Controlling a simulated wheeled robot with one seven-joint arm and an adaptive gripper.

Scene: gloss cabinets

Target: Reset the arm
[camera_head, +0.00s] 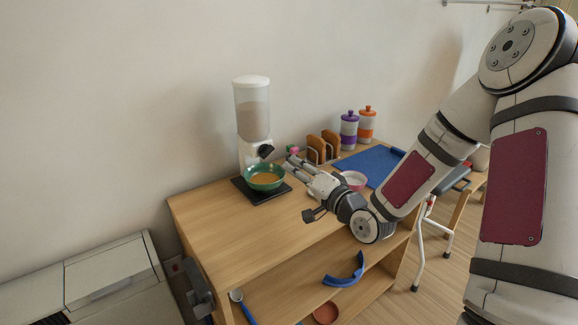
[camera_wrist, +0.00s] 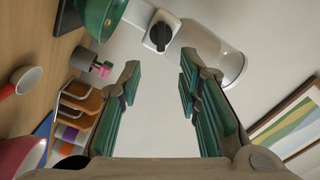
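My arm reaches in from the right side of the head view. My gripper (camera_head: 293,164) is over the wooden counter, just right of a green bowl (camera_head: 265,188) with orange-brown content. In the wrist view my gripper (camera_wrist: 160,72) is open, with nothing between its fingers. The green bowl (camera_wrist: 100,18) shows at the top left there, apart from the fingers. A white dispenser (camera_head: 252,108) with a clear container stands behind the bowl; its black knob (camera_wrist: 160,37) shows beyond the fingers in the wrist view.
The wooden counter (camera_head: 215,220) is bare at its left front. The shelf below holds a blue curved piece (camera_head: 345,281). A framed picture (camera_wrist: 290,120) hangs nearby.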

